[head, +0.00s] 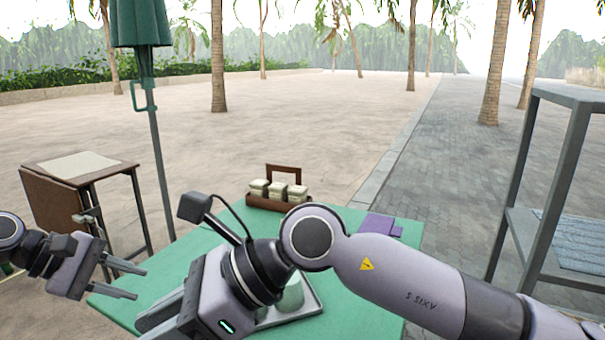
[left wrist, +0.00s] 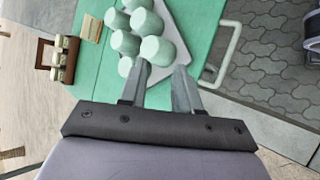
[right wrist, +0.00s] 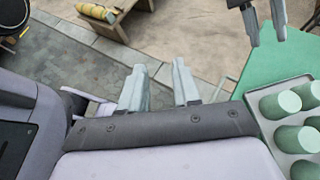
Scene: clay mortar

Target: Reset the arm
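My left gripper (head: 128,283) is at the left of the head view, by the left edge of the green table (head: 200,262), with its fingers apart and nothing between them. In the left wrist view its fingers (left wrist: 162,80) are apart, with pale green cylinders (left wrist: 148,45) beyond them. My right arm reaches in from the right across the table. Its gripper (head: 160,314) is low in the head view, near the left one. In the right wrist view its fingers (right wrist: 160,85) are apart and empty, over paving and sand. The left gripper's fingertips (right wrist: 265,22) also show there.
A grey tray (head: 308,308) with cylinders is partly hidden behind my right arm. A wooden caddy (head: 285,170) of jars and a purple cloth (head: 375,229) lie at the table's back. A closed parasol (head: 140,45), a brown side table (head: 60,205) and a grey shelf (head: 540,245) stand around.

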